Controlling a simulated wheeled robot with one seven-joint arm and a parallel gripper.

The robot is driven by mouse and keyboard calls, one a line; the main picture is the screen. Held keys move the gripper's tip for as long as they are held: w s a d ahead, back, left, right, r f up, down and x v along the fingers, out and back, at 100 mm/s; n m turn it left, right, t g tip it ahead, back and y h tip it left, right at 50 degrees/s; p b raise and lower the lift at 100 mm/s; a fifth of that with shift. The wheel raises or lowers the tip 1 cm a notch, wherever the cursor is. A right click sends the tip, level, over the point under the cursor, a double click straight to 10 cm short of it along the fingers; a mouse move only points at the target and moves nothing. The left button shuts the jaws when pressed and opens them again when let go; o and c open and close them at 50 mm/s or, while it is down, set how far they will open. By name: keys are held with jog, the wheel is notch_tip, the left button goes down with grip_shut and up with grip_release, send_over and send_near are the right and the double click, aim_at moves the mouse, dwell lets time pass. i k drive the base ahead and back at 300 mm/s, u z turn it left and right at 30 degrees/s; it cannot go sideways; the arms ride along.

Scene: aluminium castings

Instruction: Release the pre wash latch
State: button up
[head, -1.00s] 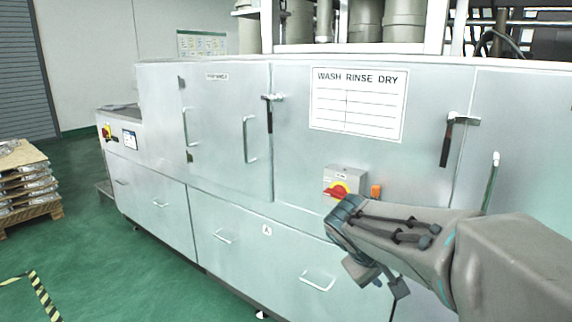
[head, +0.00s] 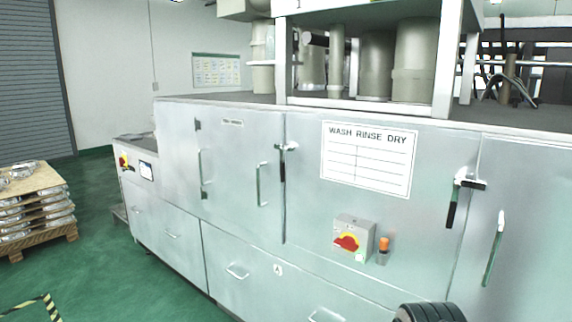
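The pre wash door (head: 232,165) is the left upper panel of the washing machine, with a small label whose text is too small to read surely. At its right edge is a latch (head: 282,168) with a silver bracket on top and a black handle hanging straight down. The door looks shut. My gripper's fingers do not show in the head view. Only a dark ridged part, seemingly of my arm, shows at the bottom edge, well below and right of the latch.
A second latch (head: 453,203) hangs on the right panel. A loaded pallet (head: 38,235) stands far left. Green floor (head: 105,270) is free in front.

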aim_at(282, 149)
jog(key=u, duration=0.3)
jog(key=i, duration=1.4)
jog(key=z, duration=0.25)
